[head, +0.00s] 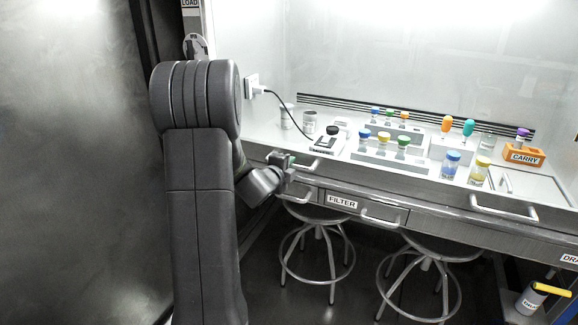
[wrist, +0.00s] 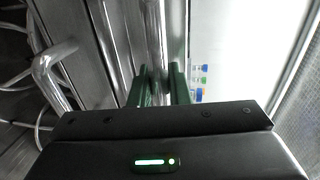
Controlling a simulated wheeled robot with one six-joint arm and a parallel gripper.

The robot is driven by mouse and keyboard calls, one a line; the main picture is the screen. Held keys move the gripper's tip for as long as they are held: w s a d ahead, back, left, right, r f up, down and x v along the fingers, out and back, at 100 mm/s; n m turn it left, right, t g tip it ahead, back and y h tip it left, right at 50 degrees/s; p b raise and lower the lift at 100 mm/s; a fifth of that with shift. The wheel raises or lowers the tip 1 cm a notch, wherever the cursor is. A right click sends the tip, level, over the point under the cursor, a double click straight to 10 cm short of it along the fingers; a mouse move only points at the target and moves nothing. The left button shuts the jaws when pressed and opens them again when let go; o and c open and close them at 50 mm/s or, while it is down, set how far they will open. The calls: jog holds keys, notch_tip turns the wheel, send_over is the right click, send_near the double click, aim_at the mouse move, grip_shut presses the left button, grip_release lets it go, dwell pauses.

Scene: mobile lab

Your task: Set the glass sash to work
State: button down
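The clear glass sash cannot be made out clearly in the head view. A metal rail (head: 420,183) with bar handles, the left one (head: 305,168) and the right one (head: 508,207), runs along the hood's front at bench height; I cannot tell whether it is the sash's lower edge. My gripper (head: 287,163) is at the rail's left end, just left of the left handle.
Vials, including a blue-capped one (head: 451,165), and an orange CARRY holder (head: 524,155) stand on the bench. Two stools, left (head: 317,214) and right (head: 440,247), stand underneath. A LOAD sign (head: 190,3) is on the left post.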

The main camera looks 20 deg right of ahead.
notch_tip(320, 180, up, 20)
jog(key=p, duration=1.4)
jog(key=shift+r, duration=0.1)
jog(key=c, duration=1.4)
grip_release()
jog(key=shift+s+a, duration=0.1)
jog(key=v, duration=1.3)
jog(key=shift+s+a, duration=0.2)
jog(key=shift+a, duration=0.05)
send_near(289, 104)
jog(key=d, duration=0.4)
jog(key=shift+w+d+r, duration=0.1)
jog(key=shift+d+r, duration=0.15)
jog(key=shift+a, duration=0.1)
